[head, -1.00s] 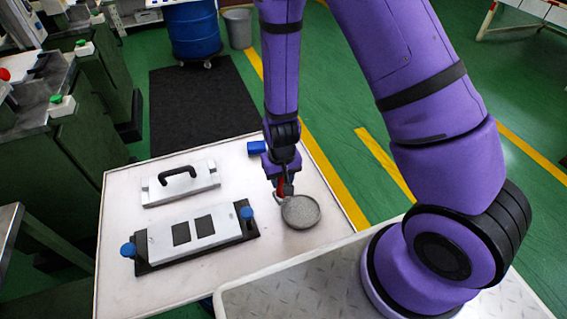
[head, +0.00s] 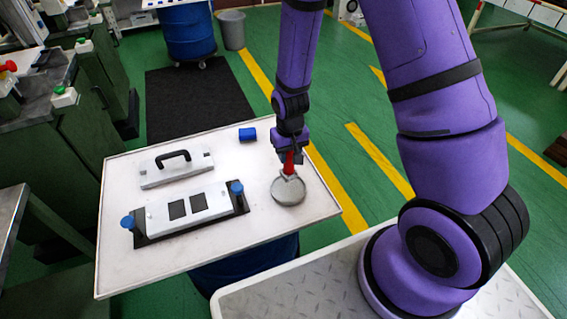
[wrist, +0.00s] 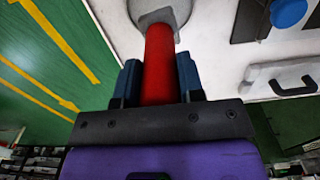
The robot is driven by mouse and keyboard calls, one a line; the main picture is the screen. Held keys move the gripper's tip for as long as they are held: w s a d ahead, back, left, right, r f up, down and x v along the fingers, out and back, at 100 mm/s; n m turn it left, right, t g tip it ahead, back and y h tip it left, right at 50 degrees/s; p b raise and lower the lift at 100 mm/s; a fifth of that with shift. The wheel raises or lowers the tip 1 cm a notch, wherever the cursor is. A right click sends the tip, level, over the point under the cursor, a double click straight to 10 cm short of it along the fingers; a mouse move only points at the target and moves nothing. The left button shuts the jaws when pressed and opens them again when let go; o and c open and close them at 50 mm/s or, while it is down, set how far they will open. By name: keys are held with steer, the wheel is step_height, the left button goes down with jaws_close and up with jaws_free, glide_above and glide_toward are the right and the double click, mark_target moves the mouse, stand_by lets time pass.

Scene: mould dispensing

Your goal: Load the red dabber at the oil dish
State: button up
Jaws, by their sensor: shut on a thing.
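My gripper (head: 290,155) is shut on the red dabber (head: 289,163). In the wrist view the red dabber (wrist: 159,65) is a red cylinder between the dark blue fingers (wrist: 158,80), with a grey end pointing away from the gripper. The round grey oil dish (head: 289,192) lies on the white table at the right. The dabber's lower end is at the dish's far part. In the wrist view the dish (wrist: 128,30) is at the top, partly behind the dabber. I cannot tell whether the dabber's end touches the dish.
The mould plate (head: 160,218) with two dark squares and blue knobs lies left of the dish on the white table (head: 240,255). A lid with a black handle (head: 150,177) lies behind it.

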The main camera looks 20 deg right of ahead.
mark_target(289, 169)
steer(key=shift+f, duration=2.85)
steer(key=shift+f, duration=0.55)
steer(key=shift+r, duration=3.55)
